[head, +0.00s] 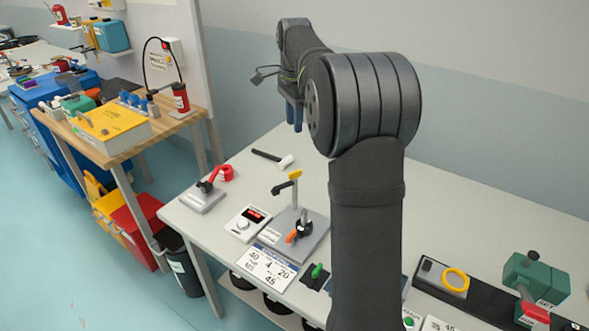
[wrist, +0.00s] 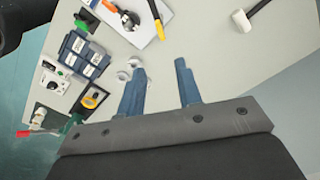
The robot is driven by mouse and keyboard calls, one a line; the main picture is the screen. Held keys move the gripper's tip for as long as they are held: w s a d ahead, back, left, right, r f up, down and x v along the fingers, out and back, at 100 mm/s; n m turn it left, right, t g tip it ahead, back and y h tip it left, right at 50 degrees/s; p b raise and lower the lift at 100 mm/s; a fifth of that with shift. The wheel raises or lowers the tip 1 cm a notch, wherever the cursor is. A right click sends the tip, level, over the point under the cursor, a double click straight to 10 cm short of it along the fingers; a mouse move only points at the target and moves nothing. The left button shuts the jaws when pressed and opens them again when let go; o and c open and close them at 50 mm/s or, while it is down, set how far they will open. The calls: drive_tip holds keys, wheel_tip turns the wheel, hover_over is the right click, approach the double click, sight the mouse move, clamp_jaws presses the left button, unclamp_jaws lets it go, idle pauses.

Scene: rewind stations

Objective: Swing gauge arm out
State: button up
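The gauge arm appears to be the dark arm with a yellow tip (head: 294,175) on a thin post, standing on a grey plate (head: 318,222) on the table. In the wrist view its yellow tip (wrist: 159,29) shows near the top edge. An orange lever (head: 291,237) and a dark round hub sit at the foot of the post. My gripper (wrist: 160,66) is open, its two blue fingers apart with nothing between them. In the head view my gripper (head: 292,115) is above and behind the gauge arm, clear of it.
A readout box (head: 246,223) and a number card (head: 265,268) lie beside the plate. A red-handled clamp (head: 205,195) stands to the left, and a white-headed hammer (head: 273,158) lies behind. A green vise-like device (head: 536,280) is at right. My arm hides the table's middle.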

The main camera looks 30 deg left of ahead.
sight(294, 172)
wheel_tip(294, 172, down, 17)
drive_tip(key=shift+r, duration=0.2)
drive_tip(key=shift+c, duration=0.2)
